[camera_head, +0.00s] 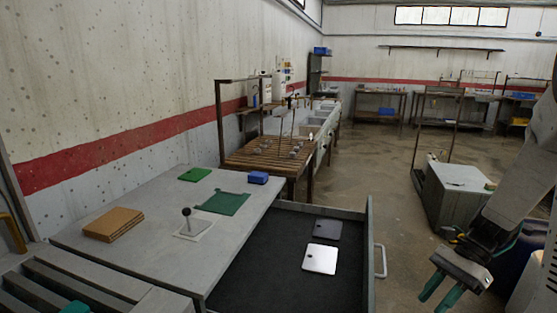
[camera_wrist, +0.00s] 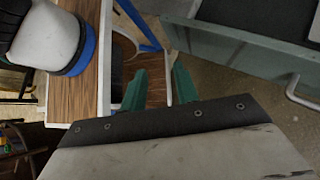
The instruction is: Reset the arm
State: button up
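My gripper (camera_head: 442,290) hangs at the lower right in the head view, to the right of the open drawer and clear of it. Its two green fingers are spread apart with nothing between them. My arm comes down from the right edge of the head view.
A grey workbench (camera_head: 120,235) with an open dark-lined drawer (camera_head: 260,270) stands at left. The drawer holds a white plate (camera_head: 320,259) and a dark plate (camera_head: 327,230). A brown stack (camera_head: 113,224), green sheet (camera_head: 222,203) and blue box (camera_head: 258,178) lie on the bench.

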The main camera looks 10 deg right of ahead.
jog(key=s+a+r+n+t+h, duration=0.2)
jog(key=s+a+r+n+h, duration=0.2)
jog(key=a+r+n, duration=0.3)
jog(key=s+a+r+n+t+h, duration=0.1)
jog(key=s+a+r+n+h, duration=0.4)
jog(key=a+r+n, duration=0.3)
jog(key=shift+s+r+n+t, duration=0.4)
jog(key=shift+s+r+n, duration=0.25)
jog(key=shift+s+n, duration=0.4)
jog(key=shift+w, duration=0.1)
